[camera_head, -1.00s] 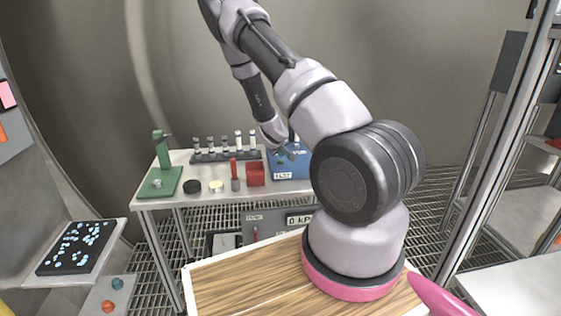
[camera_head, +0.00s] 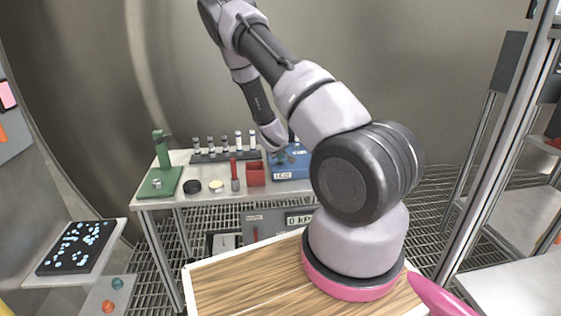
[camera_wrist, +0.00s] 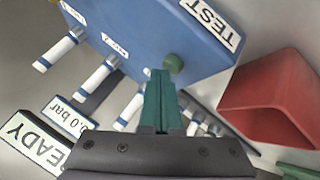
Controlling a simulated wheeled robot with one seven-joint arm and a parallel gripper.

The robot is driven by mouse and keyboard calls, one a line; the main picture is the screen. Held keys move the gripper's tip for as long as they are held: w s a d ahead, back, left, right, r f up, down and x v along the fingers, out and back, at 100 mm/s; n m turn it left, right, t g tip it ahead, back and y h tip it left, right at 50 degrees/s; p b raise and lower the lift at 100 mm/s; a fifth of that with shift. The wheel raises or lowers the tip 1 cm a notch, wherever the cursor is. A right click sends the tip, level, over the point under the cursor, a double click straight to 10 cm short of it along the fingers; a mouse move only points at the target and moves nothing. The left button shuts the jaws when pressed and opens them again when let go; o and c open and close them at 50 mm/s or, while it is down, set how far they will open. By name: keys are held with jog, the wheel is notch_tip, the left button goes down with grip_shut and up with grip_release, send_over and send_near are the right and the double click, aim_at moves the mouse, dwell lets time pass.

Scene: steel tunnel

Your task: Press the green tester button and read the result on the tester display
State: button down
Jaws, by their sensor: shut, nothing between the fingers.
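The blue tester (camera_head: 292,171) stands at the right end of the grey bench, partly hidden behind my arm. In the wrist view the blue tester (camera_wrist: 150,25) shows a white TEST label (camera_wrist: 212,22) and a round green button (camera_wrist: 173,63). My gripper (camera_wrist: 160,74) is shut and empty, its dark green fingertips right beside the button; I cannot tell whether they touch it. A display (camera_wrist: 35,140) at the lower left is cut off and shows "EADY". A smaller label (camera_wrist: 67,120) reads about 0.0 bar.
A red open box (camera_wrist: 262,105) stands close to the right of my fingers; it also shows in the head view (camera_head: 255,176). A vial rack (camera_head: 205,157) and green stand (camera_head: 160,183) are further left on the bench.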

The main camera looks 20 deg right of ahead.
aim_at(281, 164)
jog(key=shift+s+f, duration=0.15)
jog(key=shift+f, duration=0.55)
dwell(0.6)
jog(key=shift+r, duration=1.15)
notch_tip(281, 164, up, 6)
dwell(0.4)
